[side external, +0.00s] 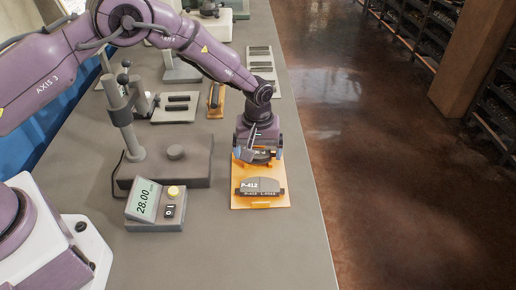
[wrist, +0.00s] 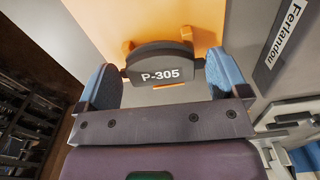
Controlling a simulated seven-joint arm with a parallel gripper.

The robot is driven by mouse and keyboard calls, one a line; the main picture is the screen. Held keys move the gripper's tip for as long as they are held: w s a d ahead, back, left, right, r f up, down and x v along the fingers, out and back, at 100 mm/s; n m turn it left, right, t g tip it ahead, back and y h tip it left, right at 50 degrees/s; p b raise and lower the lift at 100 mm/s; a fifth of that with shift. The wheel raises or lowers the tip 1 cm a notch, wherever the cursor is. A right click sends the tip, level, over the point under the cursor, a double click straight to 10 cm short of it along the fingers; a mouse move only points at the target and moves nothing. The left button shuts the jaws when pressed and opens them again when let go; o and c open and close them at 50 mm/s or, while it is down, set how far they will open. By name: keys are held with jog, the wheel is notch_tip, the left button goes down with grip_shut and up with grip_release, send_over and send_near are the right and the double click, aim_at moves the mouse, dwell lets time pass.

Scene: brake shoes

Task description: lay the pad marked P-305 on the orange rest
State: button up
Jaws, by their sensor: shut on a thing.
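The dark pad marked P-305 (wrist: 162,66) is between the two blue fingers of my gripper (wrist: 163,78), which is shut on it; its label faces the wrist camera. In the side view my gripper (side external: 260,157) is over the back part of the orange rest (side external: 281,200), with the pad's dark edge between the fingers. Orange pegs (wrist: 187,33) of the rest show just beyond the pad in the wrist view. I cannot tell whether the pad touches the rest. A second pad, marked P-412 (side external: 261,187), lies on the front part of the rest.
A gauge stand (side external: 137,150) and a display box reading 28.00 (side external: 157,206) stand to the left. Pale trays with dark parts (side external: 175,107) and a small orange holder (side external: 216,99) are farther back. Bare grey bench lies in front of the rest; its right edge is close.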

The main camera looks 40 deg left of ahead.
jog(key=shift+f, duration=0.2)
jog(key=o, duration=0.8)
jog(key=shift+c, duration=0.2)
notch_tip(320, 180, up, 13)
